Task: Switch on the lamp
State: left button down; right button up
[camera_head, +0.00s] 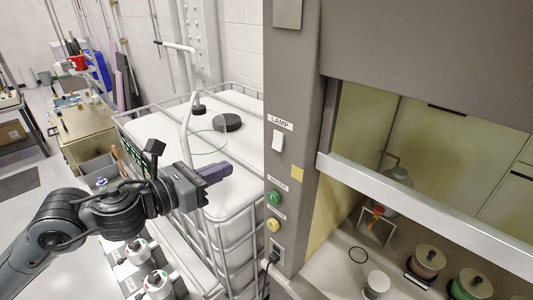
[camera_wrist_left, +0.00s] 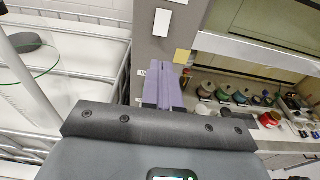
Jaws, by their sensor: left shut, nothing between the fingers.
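The lamp switch (camera_head: 278,141) is a white rocker plate under a "LAMP" label (camera_head: 281,123) on the grey front post of the fume hood. It also shows as a white plate near the top of the left wrist view (camera_wrist_left: 162,22). My left gripper (camera_head: 222,171), with purple fingers, is shut and empty. It is to the left of the switch and a little lower in the head view, apart from it. In the left wrist view the closed fingers (camera_wrist_left: 165,72) point toward the post below the switch. My right gripper is not in view.
Below the switch are a yellow plate (camera_head: 297,173), a green button (camera_head: 274,197) and a yellow button (camera_head: 273,225). A caged white tank (camera_head: 240,107) stands behind and beside my left arm. The hood sash edge (camera_head: 420,212) lies right, above jars with coloured contents (camera_head: 428,260).

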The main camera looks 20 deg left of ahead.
pick_arm(q)
jog(key=shift+w, duration=0.1)
jog(key=p, duration=0.5)
send_near(276, 148)
jog(key=x, duration=0.5)
jog(key=shift+w+d, duration=0.1)
jog(key=shift+w, duration=0.3)
jog(key=shift+w+d+f, duration=0.1)
jog(key=shift+w+d, duration=0.1)
jog(key=shift+w, duration=0.25)
